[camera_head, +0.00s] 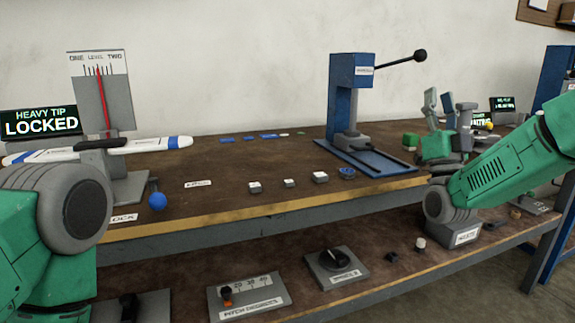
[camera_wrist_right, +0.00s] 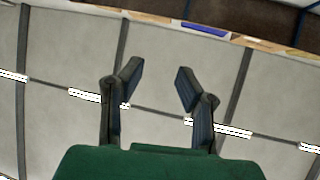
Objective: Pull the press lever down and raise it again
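The blue press (camera_head: 345,95) stands on the workbench, right of the middle in the head view. Its lever (camera_head: 395,63) sticks out to the right, tilted slightly up, and ends in a black knob (camera_head: 420,55). My right gripper (camera_head: 448,102) is below and a little right of the knob, apart from it, fingers pointing up. In the right wrist view the gripper (camera_wrist_right: 158,76) is open with nothing between its fingers; neither press nor lever is recognisable there. My left arm shows at the left of the head view, but its gripper cannot be made out.
A balance beam (camera_head: 60,155) with a gauge (camera_head: 103,95) stands at the left beside a LOCKED display (camera_head: 41,122). Several white-topped blocks lie mid-bench. A lower shelf holds a dial (camera_head: 336,265) and a slider box (camera_head: 248,297).

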